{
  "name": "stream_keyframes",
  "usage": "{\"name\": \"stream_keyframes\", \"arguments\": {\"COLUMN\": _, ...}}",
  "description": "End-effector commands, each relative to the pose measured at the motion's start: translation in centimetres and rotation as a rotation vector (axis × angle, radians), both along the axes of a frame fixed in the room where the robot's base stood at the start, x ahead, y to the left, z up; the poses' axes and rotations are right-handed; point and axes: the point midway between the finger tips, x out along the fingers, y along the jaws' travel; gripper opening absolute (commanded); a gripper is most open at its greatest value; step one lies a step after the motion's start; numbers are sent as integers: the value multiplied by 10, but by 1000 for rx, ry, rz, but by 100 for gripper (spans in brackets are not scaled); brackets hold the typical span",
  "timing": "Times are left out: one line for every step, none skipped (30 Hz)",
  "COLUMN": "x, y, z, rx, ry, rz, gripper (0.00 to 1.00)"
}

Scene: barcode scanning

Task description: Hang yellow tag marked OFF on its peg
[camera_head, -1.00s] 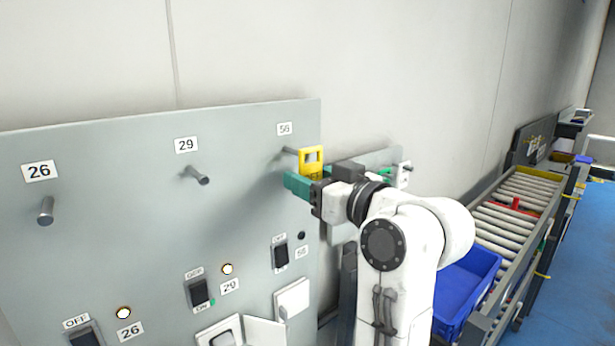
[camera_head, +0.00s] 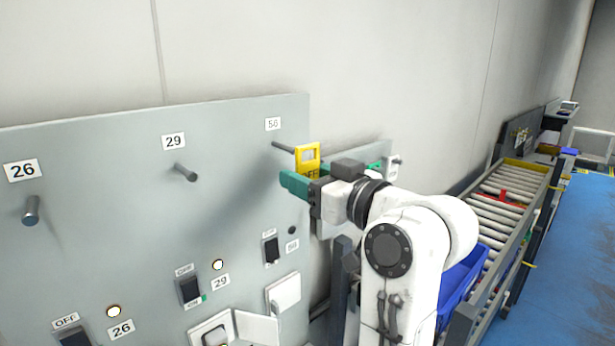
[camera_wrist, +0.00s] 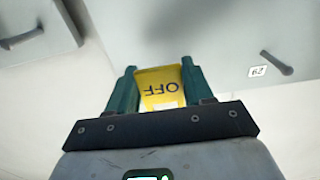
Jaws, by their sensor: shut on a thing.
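The yellow tag (camera_head: 306,155) has a window near its top and sits at the upper right of the grey panel. In the wrist view the tag (camera_wrist: 160,88) shows the word OFF, upside down. My gripper (camera_head: 299,181), with green fingers, is shut on the tag's lower part. The peg under label 56 (camera_head: 283,147) points toward the tag's upper edge; I cannot tell whether it passes through the window. The peg under label 29 (camera_head: 186,172) and the peg under label 26 (camera_head: 31,210) are bare.
The grey panel (camera_head: 120,165) carries switches, including one below the 56 peg (camera_head: 271,250), and an open cover (camera_head: 256,326). A smaller panel (camera_head: 376,155) stands behind my gripper. A blue bin (camera_head: 458,280) and roller conveyor (camera_head: 500,212) lie to the right.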

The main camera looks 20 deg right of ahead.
Motion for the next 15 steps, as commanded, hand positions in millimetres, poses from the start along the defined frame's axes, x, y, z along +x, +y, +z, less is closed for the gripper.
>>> {"name": "stream_keyframes", "arguments": {"x": 0, "y": 0, "z": 0, "rx": 0, "ry": 0, "rz": 0, "gripper": 20}}
{"name": "stream_keyframes", "arguments": {"x": -1, "y": 0, "z": 0, "rx": 0, "ry": 0, "rz": 0, "gripper": 20}}
{"name": "stream_keyframes", "arguments": {"x": -2, "y": -1, "z": 0, "rx": 0, "ry": -1, "rz": -1, "gripper": 20}}
{"name": "stream_keyframes", "arguments": {"x": -4, "y": -1, "z": 1, "rx": 0, "ry": -1, "rz": -1, "gripper": 20}}
{"name": "stream_keyframes", "arguments": {"x": -5, "y": -2, "z": 1, "rx": 0, "ry": -1, "rz": -1, "gripper": 20}}
{"name": "stream_keyframes", "arguments": {"x": -8, "y": -3, "z": 1, "rx": 0, "ry": -1, "rz": -1, "gripper": 20}}
{"name": "stream_keyframes", "arguments": {"x": -10, "y": -4, "z": 1, "rx": 0, "ry": -1, "rz": -1, "gripper": 20}}
{"name": "stream_keyframes", "arguments": {"x": -12, "y": -4, "z": 1, "rx": 0, "ry": -1, "rz": -1, "gripper": 20}}
{"name": "stream_keyframes", "arguments": {"x": -15, "y": -5, "z": 0, "rx": 0, "ry": -1, "rz": -1, "gripper": 20}}
{"name": "stream_keyframes", "arguments": {"x": -17, "y": -6, "z": 0, "rx": 0, "ry": 0, "rz": 0, "gripper": 20}}
{"name": "stream_keyframes", "arguments": {"x": -19, "y": -6, "z": 0, "rx": 0, "ry": 0, "rz": 0, "gripper": 20}}
{"name": "stream_keyframes", "arguments": {"x": -22, "y": -7, "z": 1, "rx": -1, "ry": -1, "rz": 0, "gripper": 20}}
{"name": "stream_keyframes", "arguments": {"x": -24, "y": -8, "z": 1, "rx": -1, "ry": -1, "rz": 0, "gripper": 20}}
{"name": "stream_keyframes", "arguments": {"x": -26, "y": -9, "z": 1, "rx": -1, "ry": -1, "rz": -1, "gripper": 20}}
{"name": "stream_keyframes", "arguments": {"x": -29, "y": -10, "z": 0, "rx": -1, "ry": 0, "rz": -1, "gripper": 20}}
